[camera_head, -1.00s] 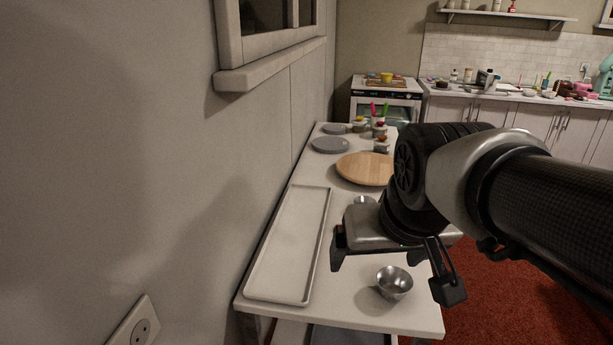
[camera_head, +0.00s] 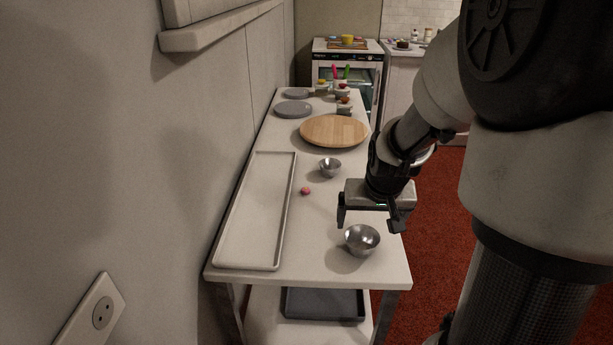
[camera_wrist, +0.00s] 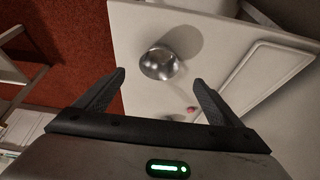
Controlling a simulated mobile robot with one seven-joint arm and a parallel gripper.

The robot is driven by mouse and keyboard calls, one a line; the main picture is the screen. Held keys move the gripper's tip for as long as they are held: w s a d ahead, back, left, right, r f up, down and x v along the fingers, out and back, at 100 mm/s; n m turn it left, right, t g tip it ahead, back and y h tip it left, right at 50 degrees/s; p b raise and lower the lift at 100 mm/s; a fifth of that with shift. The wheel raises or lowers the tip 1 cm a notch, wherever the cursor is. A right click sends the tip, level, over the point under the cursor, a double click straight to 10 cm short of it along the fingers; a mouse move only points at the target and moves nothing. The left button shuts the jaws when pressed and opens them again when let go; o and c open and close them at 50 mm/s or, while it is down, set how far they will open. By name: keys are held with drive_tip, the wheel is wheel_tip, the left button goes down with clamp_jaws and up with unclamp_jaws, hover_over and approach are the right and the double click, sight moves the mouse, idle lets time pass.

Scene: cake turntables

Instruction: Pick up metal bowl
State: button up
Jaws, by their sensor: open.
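A small metal bowl (camera_head: 362,241) stands upright near the front right corner of the white table. A second small metal bowl (camera_head: 330,168) stands farther back, near the table's middle. My gripper (camera_head: 369,222) is open and empty, above the table and close to the front bowl. In the wrist view one metal bowl (camera_wrist: 160,62) shows ahead of the open fingers (camera_wrist: 160,82), with clear space between. The fingers do not appear to touch it.
A white tray (camera_head: 228,247) lies along the table's left side by the wall. A small pink object (camera_head: 306,191) lies on the table. A round wooden board (camera_head: 334,131) and grey plates (camera_head: 293,110) are farther back. A dark tray (camera_head: 323,305) is on the lower shelf.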

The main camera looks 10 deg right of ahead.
drive_tip(key=b, duration=0.1)
approach(360, 243)
drive_tip(key=shift+b+x, duration=1)
drive_tip(key=shift+x, duration=1.8)
drive_tip(key=shift+s, duration=0.1)
drive_tip(key=shift+c, duration=0.3)
drive_tip(key=c, duration=1)
